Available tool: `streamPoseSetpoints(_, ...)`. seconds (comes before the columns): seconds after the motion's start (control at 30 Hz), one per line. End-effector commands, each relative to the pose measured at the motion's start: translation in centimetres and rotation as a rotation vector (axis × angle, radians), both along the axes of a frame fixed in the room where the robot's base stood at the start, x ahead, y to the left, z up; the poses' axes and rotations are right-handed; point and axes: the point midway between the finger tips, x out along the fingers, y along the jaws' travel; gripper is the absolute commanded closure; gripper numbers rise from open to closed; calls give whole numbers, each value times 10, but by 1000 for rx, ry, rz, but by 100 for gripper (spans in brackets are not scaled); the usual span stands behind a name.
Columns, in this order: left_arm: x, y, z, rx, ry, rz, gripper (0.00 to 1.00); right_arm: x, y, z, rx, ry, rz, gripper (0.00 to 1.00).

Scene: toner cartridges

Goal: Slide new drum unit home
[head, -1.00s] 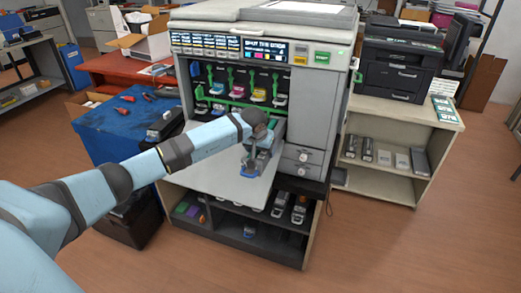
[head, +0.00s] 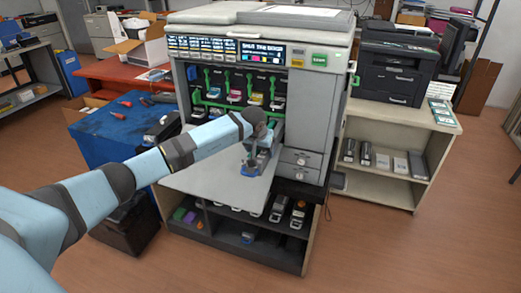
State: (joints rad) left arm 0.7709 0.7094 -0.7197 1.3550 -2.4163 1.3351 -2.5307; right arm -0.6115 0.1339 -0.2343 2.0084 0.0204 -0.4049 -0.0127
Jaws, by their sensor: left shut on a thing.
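The large printer (head: 312,130) stands open at the front, with a row of coloured cartridges (head: 234,96) and green levers in its bay. Its pale front door (head: 205,183) is folded down flat. My left gripper (head: 254,168) is over the right part of that door, close to the bay's right side. It is shut on a small, dark greyish unit (head: 276,133), mostly hidden by my wrist. I cannot tell whether this unit touches the printer. My right gripper is out of view.
A blue-covered table (head: 105,135) with orange-handled tools stands left of the printer. Below the door, a dark shelf (head: 240,250) holds several cartridges. A cream shelf unit (head: 395,190) with a black printer (head: 395,65) is at right. Floor at the lower right is clear.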

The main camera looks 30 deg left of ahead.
Motion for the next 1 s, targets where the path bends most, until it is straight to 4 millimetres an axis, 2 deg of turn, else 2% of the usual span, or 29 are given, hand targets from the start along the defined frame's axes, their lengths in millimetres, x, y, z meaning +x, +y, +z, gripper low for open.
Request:
streamPoseSetpoints(0.6,22,6,1,0,-4,1,78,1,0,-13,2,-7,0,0)
streamPoseSetpoints(1.0,23,6,2,0,-3,0,78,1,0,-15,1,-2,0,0)
